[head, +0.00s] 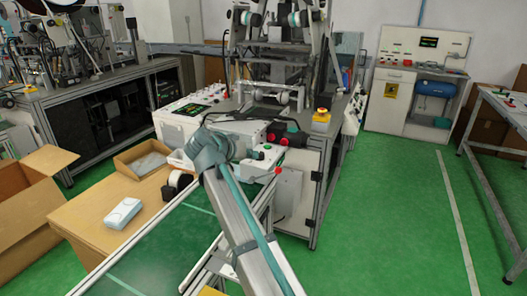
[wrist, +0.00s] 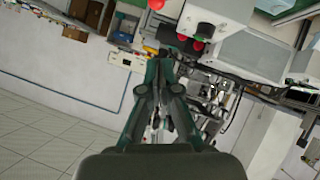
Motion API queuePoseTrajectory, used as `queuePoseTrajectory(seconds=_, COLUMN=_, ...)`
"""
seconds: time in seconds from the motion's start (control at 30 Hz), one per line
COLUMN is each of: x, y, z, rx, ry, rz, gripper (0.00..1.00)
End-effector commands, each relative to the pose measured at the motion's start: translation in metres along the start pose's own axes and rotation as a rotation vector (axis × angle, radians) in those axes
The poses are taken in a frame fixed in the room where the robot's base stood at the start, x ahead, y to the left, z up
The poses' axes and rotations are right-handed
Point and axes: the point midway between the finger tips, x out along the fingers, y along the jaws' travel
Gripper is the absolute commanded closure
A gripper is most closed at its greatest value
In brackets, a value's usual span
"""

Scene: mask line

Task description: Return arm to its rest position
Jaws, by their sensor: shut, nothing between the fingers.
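My gripper (wrist: 161,62) points up the middle of the wrist view, its dark green-grey fingers drawn together with nothing held between them. In the head view my grey arm rises from the bottom centre towards the machine's front. My gripper is hard to make out there among the dark and red parts by the machine. The wrist view is tilted and shows machine parts beyond the fingertips; no contact with them can be made out.
A mask machine (head: 275,75) stands behind my arm. A wooden table (head: 90,213) at left holds a white box (head: 123,213) and a shallow carton (head: 143,160). An open cardboard box (head: 30,205) stands further left. Green floor (head: 400,220) is clear at right.

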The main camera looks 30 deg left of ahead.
Motion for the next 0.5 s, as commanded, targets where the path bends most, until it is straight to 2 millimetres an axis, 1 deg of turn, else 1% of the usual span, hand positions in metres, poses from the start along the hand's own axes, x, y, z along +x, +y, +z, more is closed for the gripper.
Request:
queuePoseTrajectory(seconds=0.13, x=0.000, y=0.000, z=0.000, rx=-0.009, ry=0.000, rz=0.000, gripper=1.00)
queuePoseTrajectory(seconds=0.23, x=0.000, y=-0.003, z=0.000, rx=-0.056, ry=-0.001, rz=-0.011, gripper=1.00)
queuePoseTrajectory(seconds=0.27, x=0.000, y=-0.005, z=0.003, rx=-0.077, ry=-0.008, rz=-0.027, gripper=1.00)
queuePoseTrajectory(seconds=0.33, x=-0.004, y=-0.009, z=0.022, rx=-0.139, ry=-0.035, rz=-0.089, gripper=1.00)
queuePoseTrajectory(seconds=0.37, x=-0.001, y=-0.013, z=0.037, rx=-0.167, ry=-0.052, rz=-0.113, gripper=1.00)
queuePoseTrajectory(seconds=0.4, x=0.005, y=-0.019, z=0.056, rx=-0.201, ry=-0.074, rz=-0.138, gripper=1.00)
queuePoseTrajectory(seconds=0.47, x=0.021, y=-0.021, z=0.085, rx=-0.244, ry=-0.115, rz=-0.166, gripper=1.00)
queuePoseTrajectory(seconds=0.5, x=0.033, y=-0.020, z=0.106, rx=-0.270, ry=-0.146, rz=-0.182, gripper=1.00)
